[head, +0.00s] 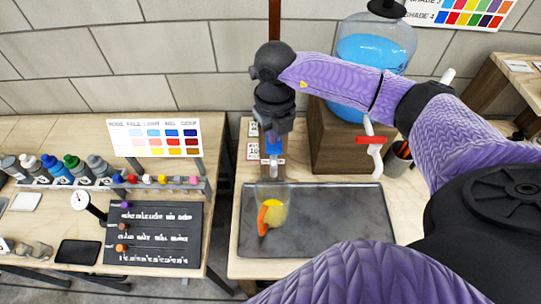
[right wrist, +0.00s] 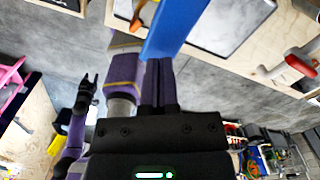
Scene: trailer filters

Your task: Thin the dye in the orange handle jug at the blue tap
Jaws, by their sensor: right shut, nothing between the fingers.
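The orange handle jug (head: 273,214) is clear, with yellow dye in its lower part. It stands upright on the dark tray (head: 340,222), its orange handle toward the front left. The blue tap (head: 273,146) is above and just behind the jug; its blue part also shows large in the right wrist view (right wrist: 178,22). My right gripper (head: 273,128) points down at the blue tap, shut and empty. Its fingers (right wrist: 160,82) are close beside the blue part; I cannot tell if they touch. My left gripper (right wrist: 88,82) shows small in the right wrist view, well away.
A red tap (head: 371,140) with a white spout is right of the blue one, below a large jar of blue liquid (head: 372,55) on a wooden block (head: 335,150). The tray right of the jug is clear.

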